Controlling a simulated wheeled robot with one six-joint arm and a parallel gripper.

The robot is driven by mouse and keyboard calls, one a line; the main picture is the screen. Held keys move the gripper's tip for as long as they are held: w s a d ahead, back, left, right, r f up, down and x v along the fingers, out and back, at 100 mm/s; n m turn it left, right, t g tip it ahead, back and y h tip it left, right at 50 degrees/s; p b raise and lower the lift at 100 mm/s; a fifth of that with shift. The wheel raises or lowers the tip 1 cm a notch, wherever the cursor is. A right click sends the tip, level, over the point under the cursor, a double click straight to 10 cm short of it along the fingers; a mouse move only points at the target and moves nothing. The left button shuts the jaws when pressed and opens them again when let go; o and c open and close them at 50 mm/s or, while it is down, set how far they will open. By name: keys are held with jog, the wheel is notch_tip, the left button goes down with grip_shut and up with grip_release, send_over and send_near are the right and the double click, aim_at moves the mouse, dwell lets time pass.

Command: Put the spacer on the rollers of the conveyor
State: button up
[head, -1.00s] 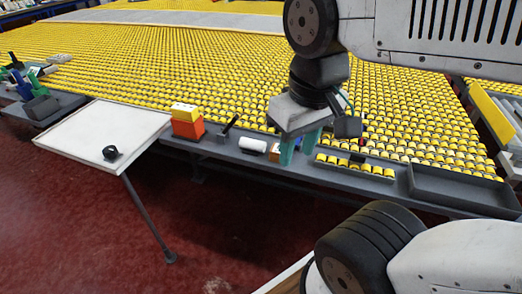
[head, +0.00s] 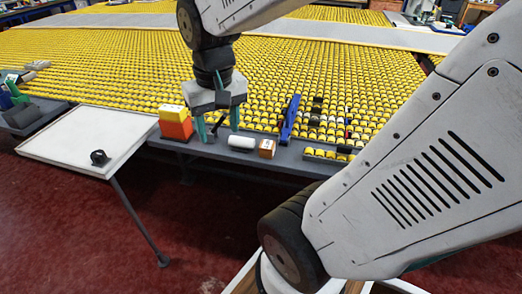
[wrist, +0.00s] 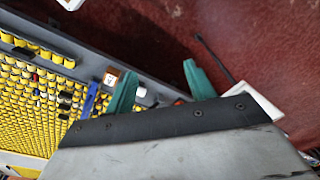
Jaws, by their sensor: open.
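The yellow rollers (head: 300,80) of the conveyor fill the middle of the head view and also show in the wrist view (wrist: 40,110). I cannot tell for certain which thing is the spacer. A small black ring-like piece (head: 99,157) lies on the white side table (head: 60,145). A white cylinder (head: 241,143) and a brown cube with a white label (head: 267,149) sit on the grey front ledge. My gripper (head: 217,133) is open, its teal fingers pointing down above the ledge, left of the white cylinder. It holds nothing that I can see.
An orange box (head: 176,129) with a yellow block (head: 170,111) stands just left of my gripper. A black tool (head: 217,127) shows behind the fingers. A blue tool (head: 290,118) lies across the roller edge to the right. Much of the roller bed is bare; my arm hides the right side.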

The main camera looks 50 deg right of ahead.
jog(key=w+d+f+m, duration=0.3)
jog(key=d+f, duration=0.1)
jog(key=d, duration=0.2)
jog(key=w+d+f+m, duration=0.2)
jog(key=d+f, duration=0.1)
jog(key=d, duration=0.3)
jog(key=m+g, duration=0.1)
jog(key=m, duration=0.3)
send_over(267, 144)
jog(key=a, duration=0.1)
notch_tip(267, 144, down, 8)
jog(key=shift+w+f, duration=0.1)
jog(key=f, duration=0.6)
jog(key=d+f, duration=0.1)
jog(key=f, duration=0.1)
jog(key=shift+f, duration=0.4)
jog(key=shift+c, duration=0.3)
jog(key=c, duration=0.8)
jog(key=shift+o, duration=0.2)
jog(key=shift+r, duration=0.15)
